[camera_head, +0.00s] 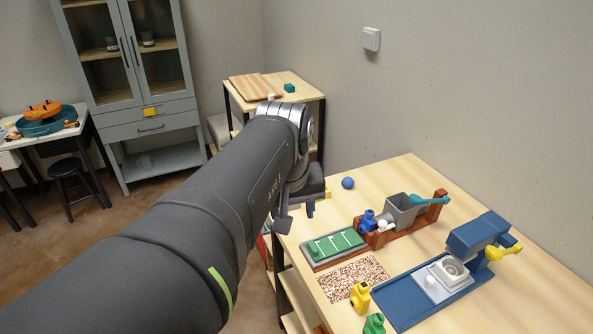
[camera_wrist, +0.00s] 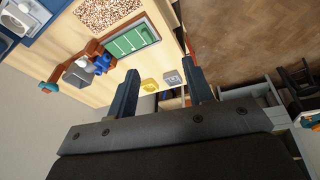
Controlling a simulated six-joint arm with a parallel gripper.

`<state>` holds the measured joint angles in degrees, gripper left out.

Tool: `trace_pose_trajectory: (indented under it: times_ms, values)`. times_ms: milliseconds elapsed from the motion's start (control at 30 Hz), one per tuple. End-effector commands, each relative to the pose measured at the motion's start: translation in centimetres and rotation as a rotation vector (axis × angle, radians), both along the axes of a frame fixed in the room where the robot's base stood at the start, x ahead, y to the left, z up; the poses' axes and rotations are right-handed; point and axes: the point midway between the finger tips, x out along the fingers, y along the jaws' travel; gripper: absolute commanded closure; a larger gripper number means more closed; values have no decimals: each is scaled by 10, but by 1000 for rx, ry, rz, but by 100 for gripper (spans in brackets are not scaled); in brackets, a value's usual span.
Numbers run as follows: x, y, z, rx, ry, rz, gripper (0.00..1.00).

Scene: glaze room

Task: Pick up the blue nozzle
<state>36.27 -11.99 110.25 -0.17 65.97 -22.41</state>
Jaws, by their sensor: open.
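The blue nozzle (camera_head: 368,220) sits at the near-left end of a reddish-brown wooden rack (camera_head: 417,226), with a white piece (camera_head: 384,226) close beside it. In the wrist view the blue nozzle (camera_wrist: 102,63) shows small, left of my fingers. My gripper (camera_head: 297,210) hangs at the table's left edge, left of the nozzle and apart from it. In the wrist view my gripper (camera_wrist: 160,78) has its two dark fingers wide apart, with nothing held between them. The nozzle's lower part is hard to make out.
Near the nozzle are a grey hopper (camera_head: 401,210), a green board (camera_head: 333,245) and a blue ball (camera_head: 348,183). A yellow nozzle (camera_head: 361,297) and a green nozzle (camera_head: 374,324) stand nearer. A blue machine (camera_head: 478,234) is at the right. Bare tabletop lies behind the rack.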

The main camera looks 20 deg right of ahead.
Motion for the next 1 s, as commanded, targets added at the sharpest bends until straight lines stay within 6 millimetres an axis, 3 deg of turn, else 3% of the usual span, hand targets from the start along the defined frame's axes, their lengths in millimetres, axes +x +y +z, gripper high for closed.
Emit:
trace_pose_trajectory:
  times_ms: [300,600,800,1000]
  values:
    - [48,-104,25,41,123,92,53]
    - [70,-206,21,102,207,187,53]
    - [72,-246,13,131,234,229,53]
    - [72,-255,1,140,241,243,53]
